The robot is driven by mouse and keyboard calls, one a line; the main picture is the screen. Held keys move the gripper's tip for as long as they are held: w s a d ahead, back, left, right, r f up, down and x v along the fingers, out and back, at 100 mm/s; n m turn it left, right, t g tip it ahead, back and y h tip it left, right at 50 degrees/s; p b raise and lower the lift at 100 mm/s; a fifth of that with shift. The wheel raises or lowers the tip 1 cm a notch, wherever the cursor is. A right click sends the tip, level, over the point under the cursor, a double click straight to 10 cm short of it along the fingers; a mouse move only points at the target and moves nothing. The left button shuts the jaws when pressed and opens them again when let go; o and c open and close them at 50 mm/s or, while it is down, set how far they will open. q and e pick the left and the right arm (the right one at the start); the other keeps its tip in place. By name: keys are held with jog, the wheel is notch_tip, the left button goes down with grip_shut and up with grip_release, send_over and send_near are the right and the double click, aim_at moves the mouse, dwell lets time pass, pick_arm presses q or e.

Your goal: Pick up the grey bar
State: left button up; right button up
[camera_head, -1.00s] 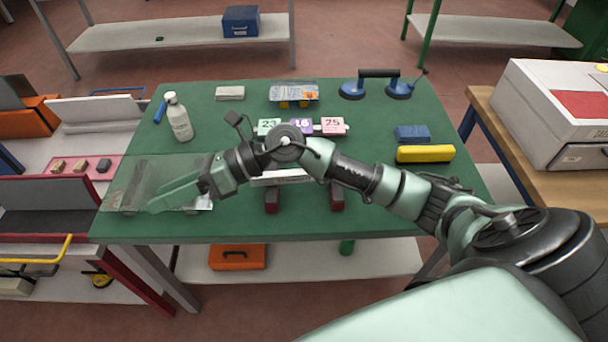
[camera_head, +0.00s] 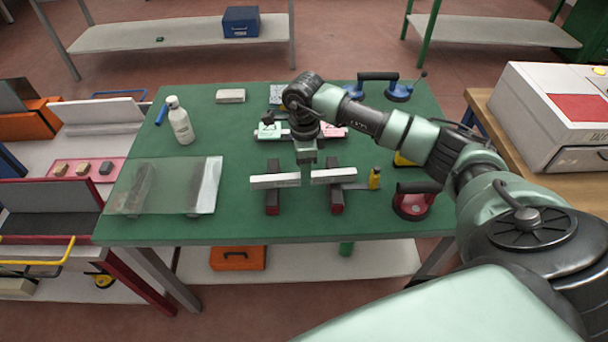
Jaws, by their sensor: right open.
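A long light grey bar (camera_head: 272,182) lies across two dark red blocks (camera_head: 272,201) (camera_head: 336,200) near the middle of the green table. My right gripper (camera_head: 307,178) points down at the middle of the bar and hides part of it. Its jaws are open. I cannot tell whether the fingers touch the bar. My left gripper is not in view.
A glass sheet (camera_head: 207,185) lies on the left of the green table (camera_head: 240,225). A white bottle (camera_head: 180,122) stands behind it. A small yellow bottle (camera_head: 375,178) and a red round item (camera_head: 412,203) are right of the bar.

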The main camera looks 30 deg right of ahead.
jog(key=shift+f, duration=1.2)
grip_shut()
jog(key=shift+r, duration=0.1)
dwell(0.4)
